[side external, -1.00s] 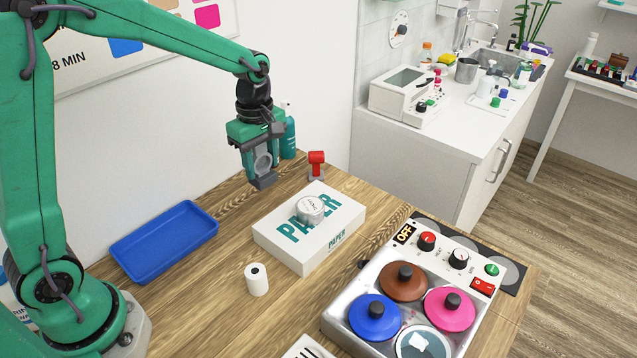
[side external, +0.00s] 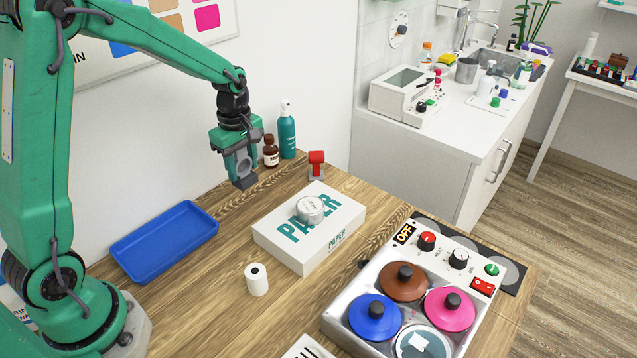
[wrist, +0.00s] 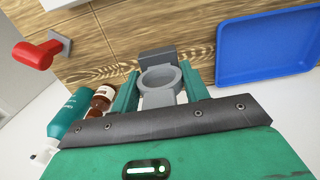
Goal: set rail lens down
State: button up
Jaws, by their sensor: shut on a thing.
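The rail lens (wrist: 160,80) is a grey ring on a post with a square grey block at its end. My gripper (side external: 237,160) is shut on it, with a green finger on each side of the ring in the wrist view. In the side view the rail lens (side external: 244,181) hangs block down, above the back of the wooden table, between the blue tray and the paper box. A gap shows between the block and the table in the side view.
A blue tray (side external: 128,262) lies left of my gripper. A white paper box (side external: 290,252) with a round tin (side external: 310,209) lies to the right. A brown bottle (side external: 271,152), teal spray bottle (side external: 287,138) and red stand (side external: 316,163) are behind.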

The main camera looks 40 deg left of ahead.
jog(key=shift+w+a+f, duration=0.2)
jog(key=shift+a+f, duration=0.6)
jog(key=shift+f, duration=0.35)
jog(key=shift+w+a+f, duration=0.25)
jog(key=shift+a+f, duration=0.5)
jog(key=shift+f, duration=0.4)
jog(key=shift+w+a+f, duration=0.2)
jog(key=shift+a+f, duration=0.6)
jog(key=shift+f, duration=0.35)
jog(key=shift+f, duration=0.15)
jog(key=o, duration=1.1)
jog(key=shift+c, duration=0.2)
notch_tip(320, 180, up, 12)
jog(key=shift+r, duration=0.2)
